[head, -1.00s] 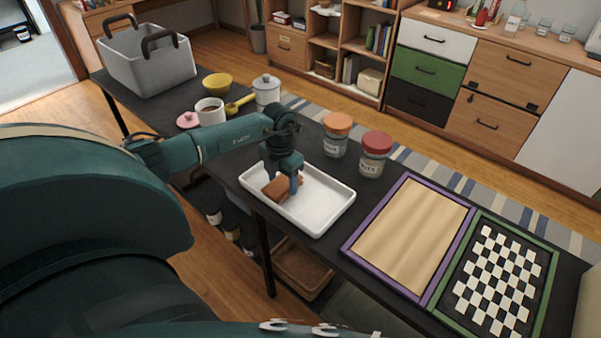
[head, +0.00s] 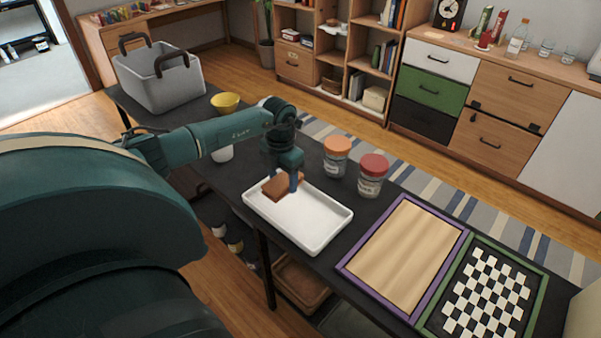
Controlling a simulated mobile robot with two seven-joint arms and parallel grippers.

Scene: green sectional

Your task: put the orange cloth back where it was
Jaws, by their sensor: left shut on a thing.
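The orange cloth (head: 276,188) is a small folded brownish-orange piece in the head view. My left gripper (head: 283,182) points down and is shut on it. The cloth is over the far left end of the white tray (head: 318,240) and looks raised a little above it; the exact gap cannot be told. The gripper hides part of the cloth. The rest of the tray is empty. My right gripper is not in view.
Two jars, one with an orange lid (head: 337,145) and one with a red lid (head: 374,164), stand behind the tray. A purple-framed board (head: 405,250) and a checkered board (head: 490,295) lie to the right. A yellow bowl (head: 225,103) and grey basket (head: 160,80) stand far left.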

